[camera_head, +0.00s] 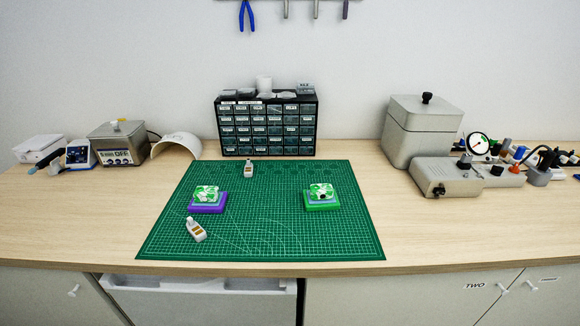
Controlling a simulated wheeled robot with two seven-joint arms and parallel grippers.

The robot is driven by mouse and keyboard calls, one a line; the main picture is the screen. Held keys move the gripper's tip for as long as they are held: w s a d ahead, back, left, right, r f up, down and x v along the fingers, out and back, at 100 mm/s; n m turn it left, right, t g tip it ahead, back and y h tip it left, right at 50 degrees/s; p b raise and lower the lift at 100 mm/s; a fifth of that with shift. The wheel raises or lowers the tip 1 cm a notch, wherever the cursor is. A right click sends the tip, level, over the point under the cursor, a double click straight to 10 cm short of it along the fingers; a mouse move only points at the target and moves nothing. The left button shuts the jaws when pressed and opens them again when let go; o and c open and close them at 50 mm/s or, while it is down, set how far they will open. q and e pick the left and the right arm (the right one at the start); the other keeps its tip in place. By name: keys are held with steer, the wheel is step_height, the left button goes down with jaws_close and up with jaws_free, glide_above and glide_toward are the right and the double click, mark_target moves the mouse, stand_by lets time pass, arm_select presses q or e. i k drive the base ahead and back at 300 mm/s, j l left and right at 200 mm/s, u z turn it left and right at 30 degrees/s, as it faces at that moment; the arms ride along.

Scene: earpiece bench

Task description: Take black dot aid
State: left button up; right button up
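On the green cutting mat (270,240) are two small stands. The right one, a green stand (322,207), bears a white and green patterned piece (318,190); a small black spot shows on its front. The left one, a purple stand (207,208), bears a similar patterned piece (207,192); I see no black spot on it. Whether either piece holds or is an aid is too small to tell. Neither of my grippers is in view.
Two small whitish devices lie on the mat, a near one (196,229) and a far one (248,168). A black drawer cabinet (267,127) stands behind. Grey machines (423,130) fill the right; an ultrasonic-type box (117,143) stands left. The mat's middle is clear.

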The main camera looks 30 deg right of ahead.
mark_target(249, 168)
steer(key=z, duration=0.7)
